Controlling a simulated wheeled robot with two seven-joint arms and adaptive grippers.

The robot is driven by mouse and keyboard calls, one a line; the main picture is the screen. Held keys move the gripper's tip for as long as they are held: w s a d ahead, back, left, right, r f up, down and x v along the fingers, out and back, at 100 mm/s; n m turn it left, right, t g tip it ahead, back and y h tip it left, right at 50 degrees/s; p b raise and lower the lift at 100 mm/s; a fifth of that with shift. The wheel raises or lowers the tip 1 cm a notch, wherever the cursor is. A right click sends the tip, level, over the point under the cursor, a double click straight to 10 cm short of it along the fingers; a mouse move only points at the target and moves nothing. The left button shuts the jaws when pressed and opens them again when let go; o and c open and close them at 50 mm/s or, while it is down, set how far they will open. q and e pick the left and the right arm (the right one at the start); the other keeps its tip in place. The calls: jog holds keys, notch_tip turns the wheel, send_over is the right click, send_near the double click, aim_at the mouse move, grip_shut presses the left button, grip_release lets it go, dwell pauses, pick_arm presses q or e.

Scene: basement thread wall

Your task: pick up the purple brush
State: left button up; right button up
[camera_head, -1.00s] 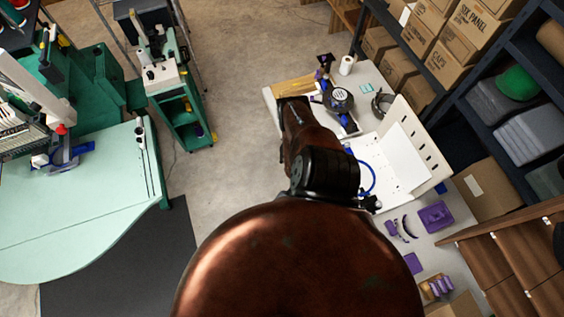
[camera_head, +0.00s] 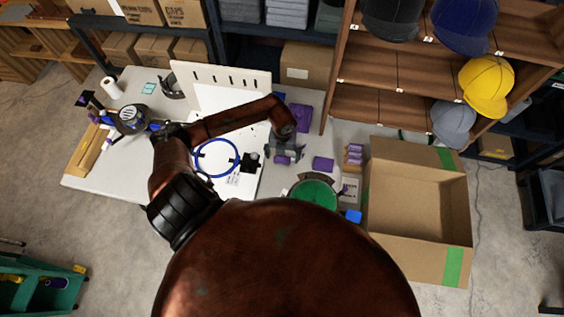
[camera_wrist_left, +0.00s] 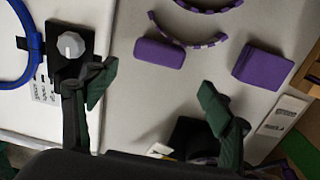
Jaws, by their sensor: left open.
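My left gripper (camera_head: 283,151) is over the white table near the purple items. In the left wrist view its green-padded fingers (camera_wrist_left: 156,95) are spread wide with nothing between them. A rounded purple block (camera_wrist_left: 160,52), probably the brush, lies flat on the table ahead of the fingertips, apart from them. In the head view a purple piece (camera_head: 282,160) shows partly hidden at the gripper. A curved purple strip (camera_wrist_left: 190,44) lies just beyond the block, and a purple square block (camera_wrist_left: 262,66) lies to its right. My right gripper is not in view.
A blue hoop (camera_head: 217,158) and a black box with a grey knob (camera_wrist_left: 71,45) are left of the gripper. A purple tray (camera_head: 299,117) lies behind it. A green round item (camera_head: 313,194) and an open cardboard box (camera_head: 415,163) are at right.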

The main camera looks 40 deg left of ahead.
aim_at(281, 162)
pick_arm(q)
jog(key=f, duration=0.6)
jog(key=shift+a+f, duration=0.35)
jog(key=shift+c, duration=0.5)
jog(key=c, duration=1.2)
notch_tip(281, 162, up, 10)
jog(key=shift+r, duration=0.1)
